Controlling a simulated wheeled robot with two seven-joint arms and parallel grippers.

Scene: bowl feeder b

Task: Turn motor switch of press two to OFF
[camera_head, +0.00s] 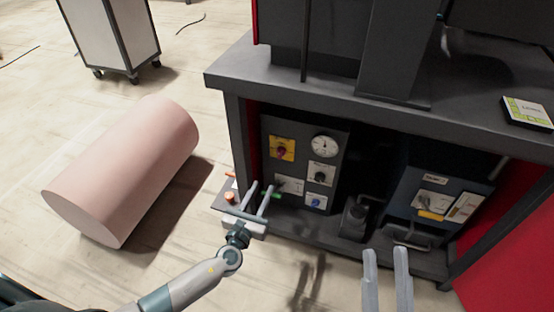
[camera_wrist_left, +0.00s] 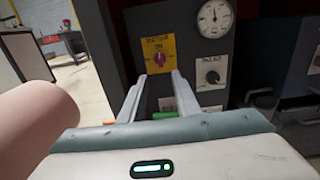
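A motor switch, a red knob on a yellow plate, is on the dark grey panel of the left unit under the bench; it shows in the head view (camera_head: 281,150) and the left wrist view (camera_wrist_left: 160,58). The knob looks roughly upright; its exact setting is too small to tell. My left gripper (camera_head: 262,186) is open and empty, in front of and below the switch. In the left wrist view its fingertips (camera_wrist_left: 158,76) lie just below the knob, apart from it. My right gripper (camera_head: 385,252) is open and empty in front of the bench, lower right.
The panel also carries a white gauge (camera_head: 323,146), a black dial (camera_head: 321,174) and a blue knob (camera_head: 315,202). A second, blue-grey unit (camera_head: 440,197) sits to the right. A pink cylinder (camera_head: 125,170) lies on the floor at left. The bench top (camera_head: 235,75) overhangs the panel.

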